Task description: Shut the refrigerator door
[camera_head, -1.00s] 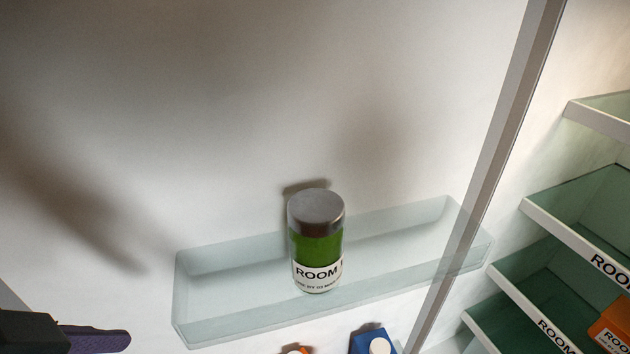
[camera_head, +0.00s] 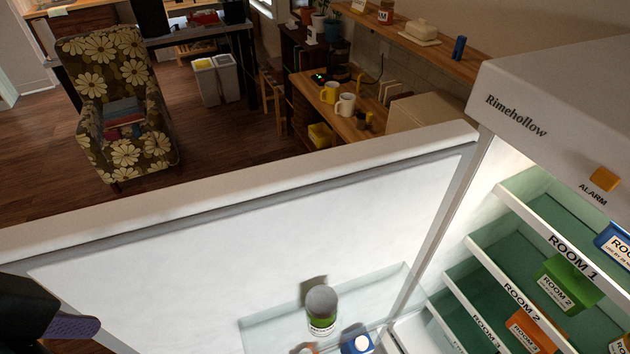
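The refrigerator door (camera_head: 250,238) stands wide open, its white inner face toward me and its top edge running from lower left up to the hinge side. The refrigerator body (camera_head: 575,90), marked Rimehollow, is on the right, with lit green shelves inside. A clear door bin (camera_head: 262,330) holds a green jar with a grey lid (camera_head: 321,308). Part of my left arm shows at the lower left edge with a dark purple finger (camera_head: 72,327), in front of the door's inner face. Whether that gripper is open or shut is not visible. My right gripper is not in view.
Labelled boxes, including a green one (camera_head: 567,284) and an orange one (camera_head: 530,332), sit on the shelves. Behind the door are a counter with mugs (camera_head: 345,105), a flowered armchair (camera_head: 120,105), bins (camera_head: 215,78) and open wooden floor (camera_head: 215,135).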

